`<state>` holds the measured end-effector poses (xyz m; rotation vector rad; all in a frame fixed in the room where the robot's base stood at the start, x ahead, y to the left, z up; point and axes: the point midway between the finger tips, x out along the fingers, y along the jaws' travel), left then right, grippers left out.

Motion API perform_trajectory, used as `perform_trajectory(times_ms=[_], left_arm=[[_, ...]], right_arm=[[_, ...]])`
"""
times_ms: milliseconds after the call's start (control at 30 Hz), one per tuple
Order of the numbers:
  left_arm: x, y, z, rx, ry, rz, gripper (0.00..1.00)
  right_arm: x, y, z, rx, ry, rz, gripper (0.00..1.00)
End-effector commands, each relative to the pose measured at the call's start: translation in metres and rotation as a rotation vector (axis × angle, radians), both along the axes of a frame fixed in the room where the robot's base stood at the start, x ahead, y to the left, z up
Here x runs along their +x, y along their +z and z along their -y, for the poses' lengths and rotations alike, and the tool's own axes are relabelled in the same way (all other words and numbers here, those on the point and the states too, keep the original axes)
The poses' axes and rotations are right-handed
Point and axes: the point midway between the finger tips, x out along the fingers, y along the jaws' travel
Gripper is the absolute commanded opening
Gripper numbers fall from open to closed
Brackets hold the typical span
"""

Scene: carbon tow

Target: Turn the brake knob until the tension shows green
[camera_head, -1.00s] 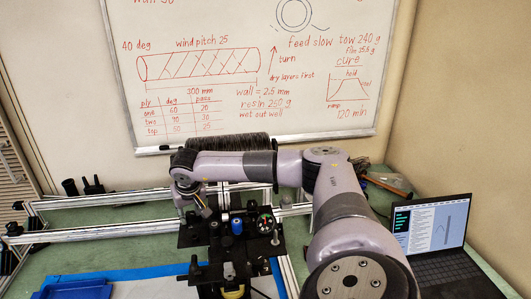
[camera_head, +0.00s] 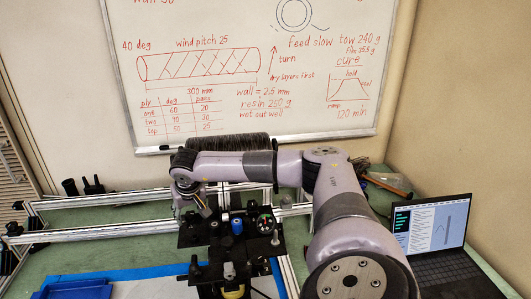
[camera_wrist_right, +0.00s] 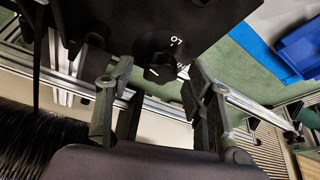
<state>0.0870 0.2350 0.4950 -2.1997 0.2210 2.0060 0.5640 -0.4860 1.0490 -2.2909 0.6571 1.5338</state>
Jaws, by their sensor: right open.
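In the head view my right gripper (camera_head: 203,212) hangs at the left of the black winding fixture. A small round gauge (camera_head: 265,223) with a dark face and coloured marks stands right of it; its reading is too small to tell. My left gripper is out of view.
A blue cylinder (camera_head: 237,226) stands beside the gauge on the fixture. Aluminium rails (camera_head: 110,231) cross the green bench (camera_head: 60,262). A black spool (camera_head: 230,145) lies behind my arm.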

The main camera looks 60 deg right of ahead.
Motion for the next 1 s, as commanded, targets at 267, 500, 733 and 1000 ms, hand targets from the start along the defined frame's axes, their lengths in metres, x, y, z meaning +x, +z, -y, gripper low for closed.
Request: perform_trajectory(times_ms=[267,500,733,1000], left_arm=[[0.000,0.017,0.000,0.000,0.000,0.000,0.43],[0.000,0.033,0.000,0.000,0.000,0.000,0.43],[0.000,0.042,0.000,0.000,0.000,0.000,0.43],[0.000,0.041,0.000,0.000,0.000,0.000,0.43]], right_arm=[[-0.006,0.021,-0.003,0.000,-0.001,0.001,0.48],[-0.014,0.043,-0.008,0.000,0.000,0.000,0.48],[-0.019,0.056,-0.011,0.000,-0.001,0.000,0.48],[-0.019,0.056,-0.012,0.000,-0.001,0.000,0.48]])
